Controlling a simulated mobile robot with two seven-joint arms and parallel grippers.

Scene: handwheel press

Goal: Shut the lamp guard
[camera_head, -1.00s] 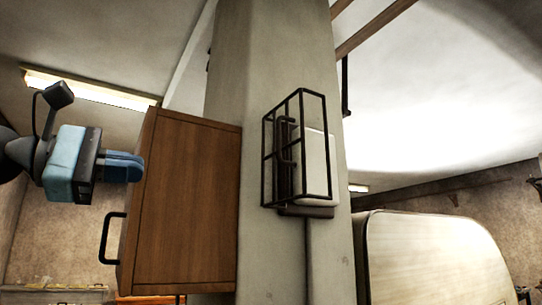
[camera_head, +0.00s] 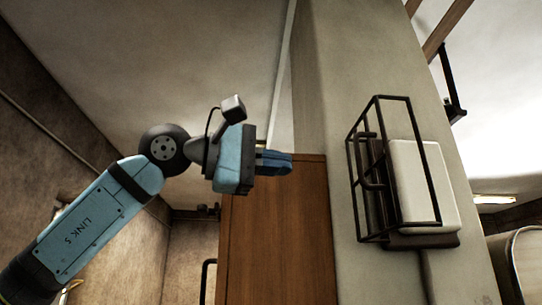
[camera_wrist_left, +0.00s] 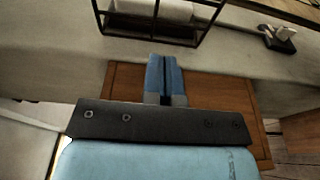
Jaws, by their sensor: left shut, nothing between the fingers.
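The lamp guard (camera_head: 353,190) is a black wire cage on the grey pillar, in front of a white lamp (camera_head: 424,188) with a dark base. Its bars stand out from the pillar towards the left; I cannot tell how far it is swung open. In the left wrist view the guard (camera_wrist_left: 155,35) crosses the top, with the white lamp (camera_wrist_left: 165,9) behind its bars. My left gripper (camera_head: 289,163) is shut and empty, left of the guard and apart from it. Its blue fingers (camera_wrist_left: 164,62) point towards the guard in the wrist view. My right gripper is not in view.
A brown wooden cabinet (camera_head: 278,235) on the pillar (camera_head: 335,80) lies just below and behind my left gripper, with a black handle (camera_head: 206,280) at its left. A pale rounded object (camera_head: 527,265) stands at the lower right. Open air lies between gripper and guard.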

